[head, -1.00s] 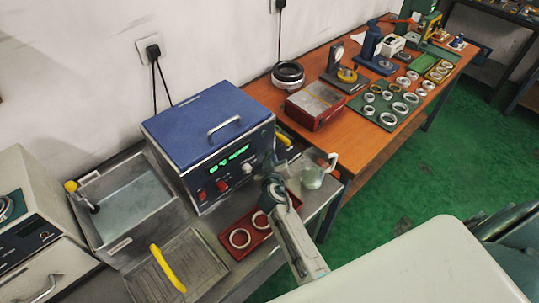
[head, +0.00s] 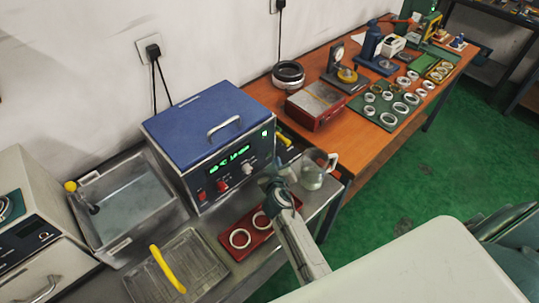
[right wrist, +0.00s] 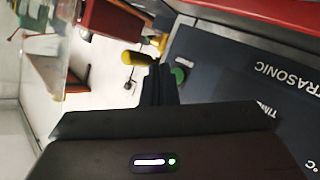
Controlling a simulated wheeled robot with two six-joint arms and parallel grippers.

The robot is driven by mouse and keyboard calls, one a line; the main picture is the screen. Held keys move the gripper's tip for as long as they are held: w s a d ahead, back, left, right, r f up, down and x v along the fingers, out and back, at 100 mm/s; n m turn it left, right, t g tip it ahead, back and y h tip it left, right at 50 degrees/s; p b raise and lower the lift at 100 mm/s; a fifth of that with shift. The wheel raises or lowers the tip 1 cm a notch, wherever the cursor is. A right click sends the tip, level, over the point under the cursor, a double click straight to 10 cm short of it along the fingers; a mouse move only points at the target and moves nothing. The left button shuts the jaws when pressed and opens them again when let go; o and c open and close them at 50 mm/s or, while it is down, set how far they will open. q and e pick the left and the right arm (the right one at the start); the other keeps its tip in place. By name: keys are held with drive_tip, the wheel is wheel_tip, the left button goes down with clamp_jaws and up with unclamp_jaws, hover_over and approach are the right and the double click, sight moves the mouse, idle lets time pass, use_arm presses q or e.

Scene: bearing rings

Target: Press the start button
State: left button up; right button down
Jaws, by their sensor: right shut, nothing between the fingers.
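The ultrasonic cleaner (head: 215,140) has a blue lid and a dark front panel with a lit green display (head: 230,159), red switches and a pale knob. A small green start button (head: 265,133) glows at the panel's upper right. It also shows as a round green button in the right wrist view (right wrist: 180,74), just beside the fingertips. My right gripper (head: 272,168) is shut and empty, in front of the panel's right end and below the button. In the right wrist view the dark fingers (right wrist: 158,84) look apart from the button. My left gripper is not in view.
A red tray (head: 232,256) with metal rings lies in front of the cleaner. A steel basin (head: 115,248) and a wire basket with a yellow handle (head: 167,268) are at left.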

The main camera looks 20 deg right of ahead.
drive_tip(key=shift+s+d, duration=0.3)
drive_tip(key=shift+s, duration=0.55)
drive_tip(key=shift+s+d, duration=0.25)
drive_tip(key=shift+s, duration=0.55)
drive_tip(key=shift+s+d, duration=0.3)
drive_tip(key=shift+s, duration=0.55)
